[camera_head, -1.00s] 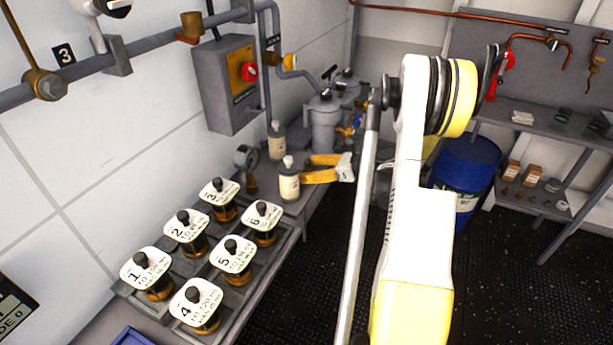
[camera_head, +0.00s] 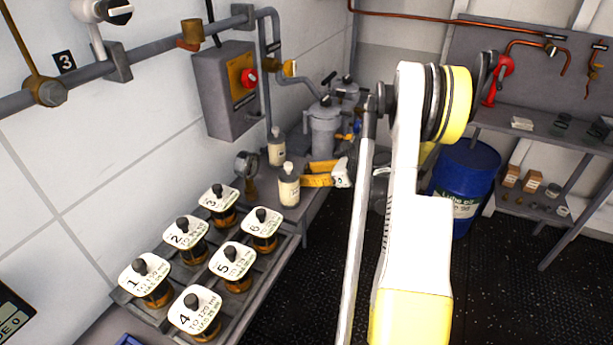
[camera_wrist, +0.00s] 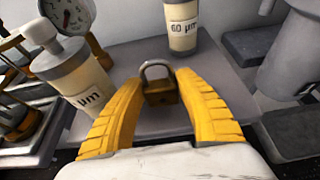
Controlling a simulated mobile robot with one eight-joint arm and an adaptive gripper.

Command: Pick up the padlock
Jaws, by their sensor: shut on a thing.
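The padlock (camera_wrist: 161,92) is brass-coloured with a grey shackle standing up. In the wrist view it sits between the yellow fingertips of my gripper (camera_wrist: 157,84), which is shut on it. I cannot tell whether it still touches the grey bench top (camera_wrist: 135,55). In the head view my gripper (camera_head: 307,176) is low at the bench's right side, behind the front white bottle, and the padlock cannot be made out there.
A white bottle (camera_head: 289,186) stands close left of my gripper, another bottle (camera_head: 276,147) behind it. A gauge (camera_head: 246,164) and a rack (camera_head: 250,282) of several numbered jars stand nearer. Grey filter housings (camera_head: 324,128) stand beyond. A blue drum (camera_head: 463,185) is right.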

